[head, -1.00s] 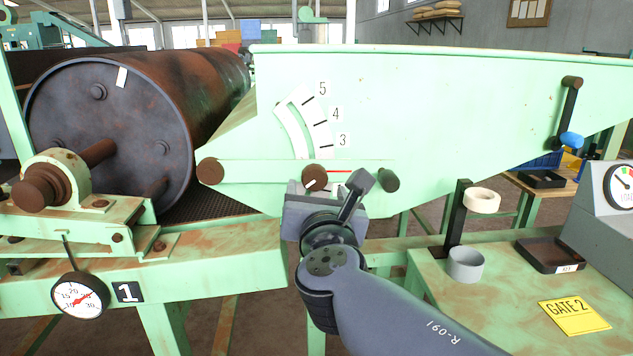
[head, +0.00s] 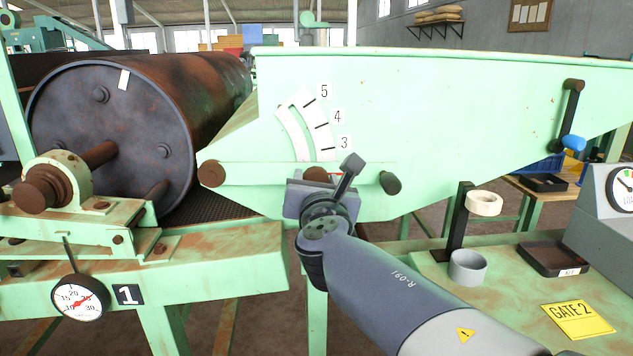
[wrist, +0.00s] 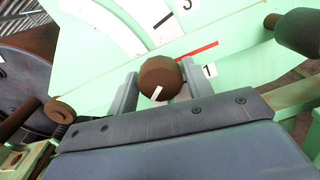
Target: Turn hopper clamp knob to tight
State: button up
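A round brown knob (head: 316,174) with a white mark sits on the pale green hopper side (head: 430,110), below the curved slot and its number scale. In the wrist view the knob (wrist: 160,76) is between the two fingertips of my gripper (wrist: 159,85), and its white mark points down and slightly left. My gripper (head: 312,186) is open, with one finger on each side of the knob. I cannot tell whether either finger touches it. A red line (wrist: 198,50) runs to the right of the knob. In the head view my gripper partly covers the knob.
A brown peg (head: 211,173) stands left of the knob and a dark peg (head: 390,182) right of it. A rusty drum (head: 115,130) is at left. A green bench (head: 480,290) with a grey ring (head: 467,266) and tray (head: 553,258) is at right.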

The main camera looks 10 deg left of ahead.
jog(key=c, duration=0.6)
jog(key=shift+m+b, duration=0.3)
jog(key=shift+f+m+b, duration=0.15)
jog(key=shift+m+b, duration=0.4)
jog(key=shift+m, duration=0.05)
jog(key=m+b, duration=0.2)
jog(key=m, duration=0.1)
jog(key=shift+b, duration=0.35)
jog(key=m+b, duration=0.4)
jog(key=m, duration=0.2)
jog(key=shift+m+b, duration=0.35)
jog(key=shift+m, duration=0.05)
jog(key=m+b, duration=0.4)
jog(key=m, duration=0.2)
jog(key=shift+f, duration=0.1)
jog(key=m+b, duration=0.4)
jog(key=m, duration=0.2)
